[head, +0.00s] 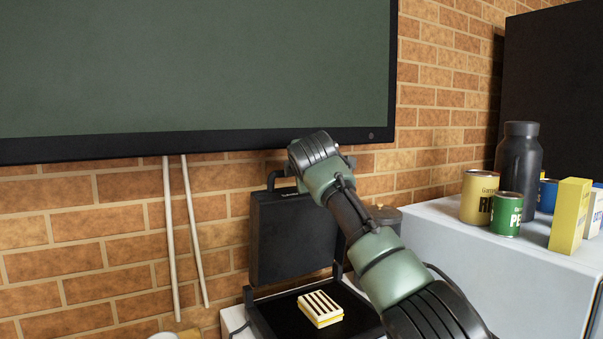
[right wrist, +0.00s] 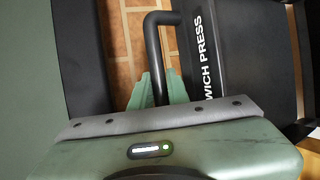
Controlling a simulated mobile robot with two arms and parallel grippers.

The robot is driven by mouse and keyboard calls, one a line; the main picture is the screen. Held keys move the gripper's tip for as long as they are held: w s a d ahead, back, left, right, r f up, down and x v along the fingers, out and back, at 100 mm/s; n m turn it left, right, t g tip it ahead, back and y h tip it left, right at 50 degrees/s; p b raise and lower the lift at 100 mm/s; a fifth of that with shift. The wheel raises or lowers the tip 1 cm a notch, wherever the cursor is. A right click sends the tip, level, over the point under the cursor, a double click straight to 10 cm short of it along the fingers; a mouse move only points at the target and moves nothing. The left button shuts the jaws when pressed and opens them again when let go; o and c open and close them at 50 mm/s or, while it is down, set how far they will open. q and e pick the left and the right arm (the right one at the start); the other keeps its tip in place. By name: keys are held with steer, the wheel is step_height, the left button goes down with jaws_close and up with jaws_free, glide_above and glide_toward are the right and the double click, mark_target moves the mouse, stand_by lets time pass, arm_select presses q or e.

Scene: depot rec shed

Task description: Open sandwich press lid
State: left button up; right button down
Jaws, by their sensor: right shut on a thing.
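The sandwich press is black and stands open against the brick wall, with its lid (head: 290,235) raised about upright. Its dark base (head: 262,317) lies flat, with a grill-marked sandwich (head: 320,308) on it. The lid's black bent handle (right wrist: 152,45) is at the lid's top edge; it also shows in the head view (head: 271,181). My right gripper (right wrist: 157,88) is shut on this handle, its green fingers on either side of the bar. In the head view my right arm hides the fingertips and part of the lid's right side. My left gripper is not in view.
A dark screen (head: 200,65) hangs on the wall just above the lid. At right, a white appliance top (head: 445,215) bears a yellow can (head: 479,197), green can (head: 507,214), dark bottle (head: 518,160) and yellow box (head: 569,215). Two pale cords (head: 170,240) hang at left.

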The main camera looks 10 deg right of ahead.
steer(key=c, duration=1.6)
jaws_free()
steer(key=shift+f, duration=0.3)
steer(key=shift+c, duration=0.2)
steer(key=shift+w, duration=0.1)
steer(key=b+v, duration=0.6)
steer(key=v, duration=0.2)
